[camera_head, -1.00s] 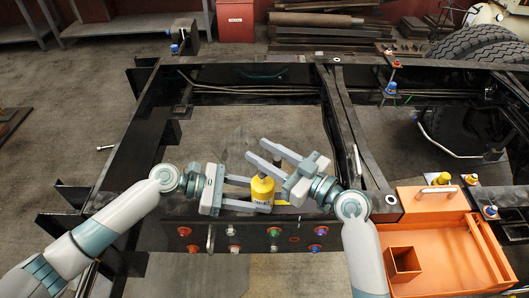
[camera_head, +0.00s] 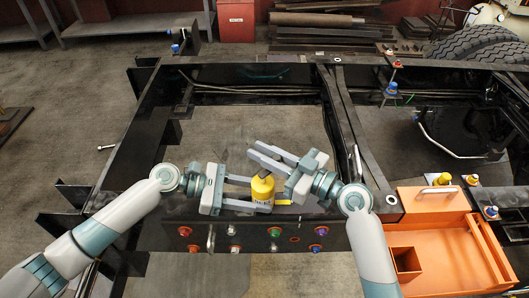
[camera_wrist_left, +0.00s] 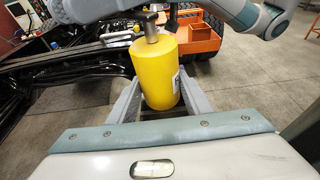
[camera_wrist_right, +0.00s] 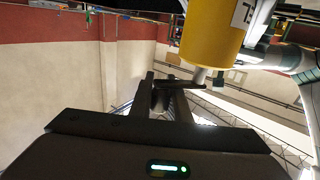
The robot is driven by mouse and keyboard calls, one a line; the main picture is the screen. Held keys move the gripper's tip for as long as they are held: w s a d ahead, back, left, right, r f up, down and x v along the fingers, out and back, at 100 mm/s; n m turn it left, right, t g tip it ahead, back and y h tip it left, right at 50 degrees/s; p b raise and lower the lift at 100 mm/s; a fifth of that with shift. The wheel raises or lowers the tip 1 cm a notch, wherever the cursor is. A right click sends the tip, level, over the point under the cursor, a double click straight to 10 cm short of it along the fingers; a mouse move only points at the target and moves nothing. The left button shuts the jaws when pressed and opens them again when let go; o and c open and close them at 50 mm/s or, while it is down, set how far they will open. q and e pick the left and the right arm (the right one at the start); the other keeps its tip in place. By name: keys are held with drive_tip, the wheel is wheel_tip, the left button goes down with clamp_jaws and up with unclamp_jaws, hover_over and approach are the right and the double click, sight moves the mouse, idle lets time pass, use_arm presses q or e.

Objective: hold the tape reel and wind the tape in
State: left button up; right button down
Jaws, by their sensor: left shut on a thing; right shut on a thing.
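The tape reel (camera_head: 262,190) is a yellow upright cylinder with a small label, at the front beam of the frame. My left gripper (camera_head: 261,195) is shut around its sides; the left wrist view shows the reel (camera_wrist_left: 156,70) between both fingers. A grey shaft with a dark crank arm (camera_wrist_left: 150,24) comes out of its top. My right gripper (camera_head: 256,150) is over the reel's top. In the right wrist view its fingers (camera_wrist_right: 164,95) are shut on the dark crank handle, beside the reel's yellow body (camera_wrist_right: 213,30). No tape strip can be made out clearly.
The black chassis frame (camera_head: 112,165) surrounds the work area. Its front beam carries several coloured knobs (camera_head: 273,232) just below the grippers. An orange tray with a box (camera_head: 430,205) sits at the right. Open floor shows inside the frame behind the grippers.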

drive_tip(key=s+a+n+g+h, duration=0.2)
drive_tip(key=n+g+h, duration=0.1)
drive_tip(key=n+g, duration=0.6)
drive_tip(key=s+a+n+g+h, duration=0.2)
drive_tip(key=n+g, duration=0.7)
drive_tip(key=g, duration=0.7)
drive_tip(key=shift+s+a+n+h, duration=0.3)
drive_tip(key=shift+s+a+h, duration=0.1)
drive_tip(key=shift+s+a, duration=0.15)
drive_tip(key=shift+d+g, duration=0.25)
drive_tip(key=shift+g, duration=0.05)
drive_tip(key=c, duration=1.7)
unclamp_jaws()
drive_tip(key=shift+o, duration=0.2)
wheel_tip(320, 180, up, 10)
